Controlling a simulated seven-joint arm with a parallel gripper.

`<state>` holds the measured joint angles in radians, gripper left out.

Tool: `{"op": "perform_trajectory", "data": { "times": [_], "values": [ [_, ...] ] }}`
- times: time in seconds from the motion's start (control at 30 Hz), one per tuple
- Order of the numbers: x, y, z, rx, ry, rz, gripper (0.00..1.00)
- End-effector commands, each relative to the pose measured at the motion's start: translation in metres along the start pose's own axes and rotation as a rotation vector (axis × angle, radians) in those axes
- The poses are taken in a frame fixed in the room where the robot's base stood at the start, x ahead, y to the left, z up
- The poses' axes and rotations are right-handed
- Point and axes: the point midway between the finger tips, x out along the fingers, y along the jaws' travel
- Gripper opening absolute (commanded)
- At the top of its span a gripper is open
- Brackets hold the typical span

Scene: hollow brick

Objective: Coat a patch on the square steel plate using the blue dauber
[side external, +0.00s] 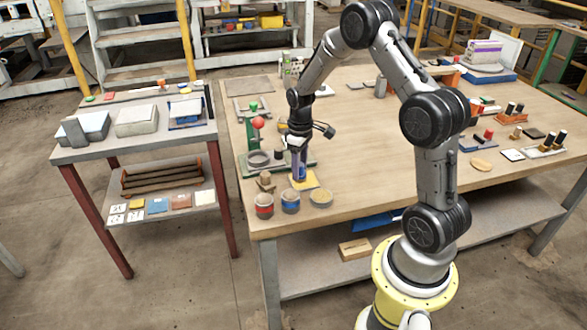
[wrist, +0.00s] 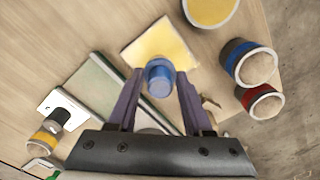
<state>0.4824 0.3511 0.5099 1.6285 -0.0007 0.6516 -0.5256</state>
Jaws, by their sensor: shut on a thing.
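My gripper (side external: 299,151) points down at the near left part of the table, shut on the blue dauber (side external: 299,171). In the wrist view the round blue end of the dauber (wrist: 159,76) shows between the two dark fingers of my gripper (wrist: 158,90). A square yellow piece (side external: 312,181) lies flat just under the dauber; it also shows in the wrist view (wrist: 160,47). I cannot tell whether the dauber touches it. I cannot tell for sure which thing is the square steel plate; a flat grey sheet (side external: 248,85) lies at the table's back left.
A red-banded can (side external: 264,205), a blue-banded can (side external: 290,202) and a shallow round yellow dish (side external: 321,198) stand at the near edge. A green lever press with a red knob (side external: 258,124) stands close on the left. The middle of the table (side external: 370,135) is clear.

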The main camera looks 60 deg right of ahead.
Motion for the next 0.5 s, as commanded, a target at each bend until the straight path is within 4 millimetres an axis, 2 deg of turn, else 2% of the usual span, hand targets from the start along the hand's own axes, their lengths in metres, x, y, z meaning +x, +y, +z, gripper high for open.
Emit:
{"op": "perform_trajectory", "data": {
  "times": [0.5],
  "values": [
    [0.0, 0.032, 0.036, 0.002, -0.002, -0.001, 0.06]
  ]
}}
